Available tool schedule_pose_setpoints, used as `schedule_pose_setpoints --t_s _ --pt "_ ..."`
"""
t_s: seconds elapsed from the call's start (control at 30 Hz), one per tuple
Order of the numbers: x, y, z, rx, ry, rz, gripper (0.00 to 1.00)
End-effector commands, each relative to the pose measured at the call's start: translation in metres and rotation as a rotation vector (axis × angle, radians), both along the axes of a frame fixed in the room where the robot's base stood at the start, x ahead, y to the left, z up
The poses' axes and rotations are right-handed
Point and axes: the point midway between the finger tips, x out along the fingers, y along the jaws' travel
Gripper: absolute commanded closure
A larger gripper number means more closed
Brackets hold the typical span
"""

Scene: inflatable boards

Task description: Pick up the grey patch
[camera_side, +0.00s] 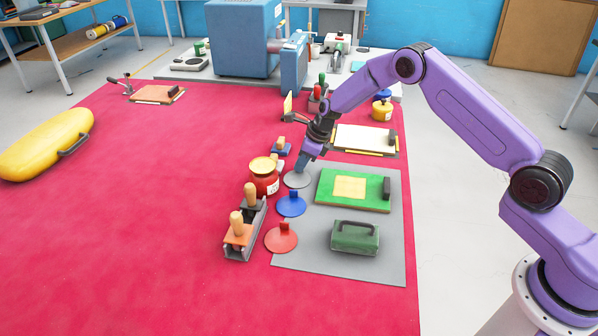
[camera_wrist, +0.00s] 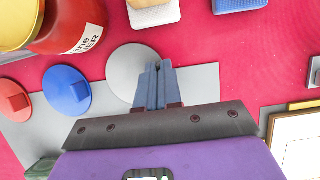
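The grey patch (camera_side: 297,180) is a round flat disc at the upper left corner of the grey mat (camera_side: 300,257). It also shows in the wrist view (camera_wrist: 124,70), partly behind my fingers. My gripper (camera_side: 301,167) points down at the patch, and its fingers (camera_wrist: 159,68) are close together over the disc, where its tab would be. They look shut on the tab, which they hide. The disc looks level; whether it touches the mat is hard to tell. A blue patch (camera_side: 291,206) and a red patch (camera_side: 281,239) with upright tabs lie nearer the camera.
A red can (camera_side: 264,181) with a yellow lid stands just left of the patch. A tray of wooden-handled tools (camera_side: 240,236) is in front of it. A green board (camera_side: 338,202) and a dark green handled block (camera_side: 355,236) lie on the mat.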

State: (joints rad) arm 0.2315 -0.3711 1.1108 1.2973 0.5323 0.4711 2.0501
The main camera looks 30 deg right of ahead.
Motion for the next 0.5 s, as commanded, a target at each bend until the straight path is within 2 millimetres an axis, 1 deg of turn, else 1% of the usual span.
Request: schedule_pose_setpoints --t_s 0.17,0.27,0.4,0.5 --pt "0.000 0.000 0.005 0.000 0.000 0.001 1.00" --pt "0.000 0.000 0.012 0.001 0.000 0.001 1.00" --pt "0.000 0.001 0.032 0.000 -0.003 0.001 1.00" --pt "-0.010 -0.001 0.044 0.000 0.000 0.000 1.00"
